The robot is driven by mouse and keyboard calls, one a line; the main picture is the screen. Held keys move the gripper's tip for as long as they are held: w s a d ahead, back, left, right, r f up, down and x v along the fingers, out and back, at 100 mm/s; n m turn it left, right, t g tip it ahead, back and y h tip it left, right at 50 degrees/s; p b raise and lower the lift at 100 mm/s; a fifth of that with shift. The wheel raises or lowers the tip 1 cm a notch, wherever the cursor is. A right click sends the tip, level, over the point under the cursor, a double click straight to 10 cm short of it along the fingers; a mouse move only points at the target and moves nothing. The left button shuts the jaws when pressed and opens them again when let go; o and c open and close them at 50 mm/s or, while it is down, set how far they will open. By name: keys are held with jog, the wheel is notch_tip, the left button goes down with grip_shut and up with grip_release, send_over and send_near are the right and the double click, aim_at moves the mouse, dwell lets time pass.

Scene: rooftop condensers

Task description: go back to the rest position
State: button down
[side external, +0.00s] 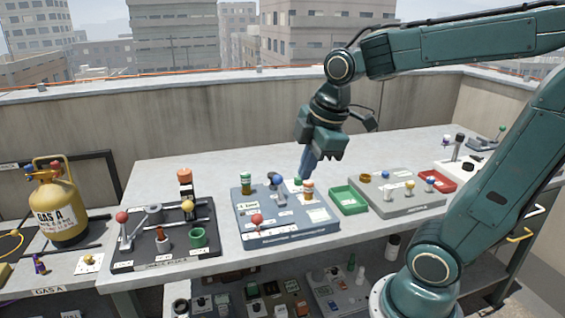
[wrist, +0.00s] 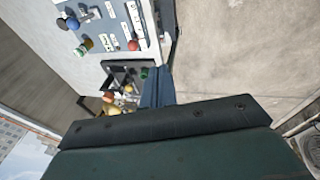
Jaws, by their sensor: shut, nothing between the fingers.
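My gripper (side external: 307,165) is shut and empty. In the side external view it points down, above and behind the blue-grey panel (side external: 282,229) on the bench. The picture does not clearly show how far its tips are from the panel. In the wrist view its closed fingers (wrist: 157,88) show as a blue bar, with the dark housing below. The blue-grey panel also shows at the upper left of the wrist view (wrist: 88,14). My upper arm reaches in from the right of the side external view.
On the bench (side external: 225,172), a black panel (side external: 120,263) with levers stands left, and a green tray (side external: 349,201), grey panel (side external: 405,206) and red tray (side external: 439,181) stand right. A yellow gas cylinder (side external: 60,208) is far left. The bench's back left is clear.

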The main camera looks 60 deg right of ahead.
jog(key=shift+s+a, duration=0.1)
jog(key=s+a+m+t, duration=0.2)
jog(key=s+a+m, duration=0.1)
jog(key=s+m, duration=0.4)
jog(key=shift+s+a+r+m, duration=0.2)
jog(key=shift+s+a+m, duration=0.15)
jog(key=shift+m, duration=1.05)
jog(key=c, duration=2.1)
grip_release()
